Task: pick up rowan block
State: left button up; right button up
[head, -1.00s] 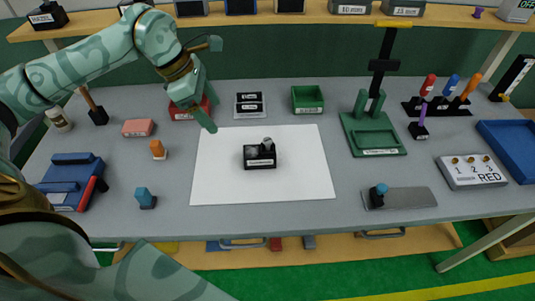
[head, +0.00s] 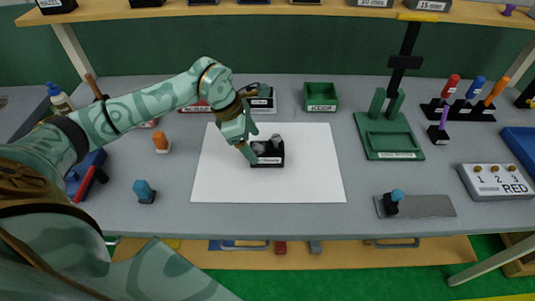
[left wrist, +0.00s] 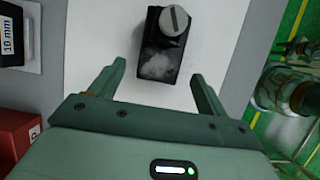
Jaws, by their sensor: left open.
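A black block (head: 268,154) with a grey knob and a white label sits on the white sheet in the head view. The label is too small to read, so I cannot confirm that it is the rowan block. In the left wrist view the block (left wrist: 160,60) shows a slotted grey round top and a whitish smudge on its near part. My left gripper (head: 251,153) is open just left of the block in the head view. In the left wrist view its fingers (left wrist: 158,72) stand apart on either side of the block's near end, and no grip shows. My right gripper is not in view.
The white sheet (head: 310,185) is otherwise clear. A green tray (head: 320,96) and a green fixture (head: 390,135) stand behind and to the right. A blue-topped peg (head: 144,191) and an orange one (head: 161,143) stand left. A grey plate (head: 425,206) lies front right.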

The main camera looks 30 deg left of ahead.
aim_at(257, 148)
pick_arm(q)
jog(key=x, duration=0.3)
jog(key=shift+w, duration=0.15)
jog(key=shift+r, duration=0.1)
jog(key=c, duration=1.2)
jog(key=shift+o, duration=0.2)
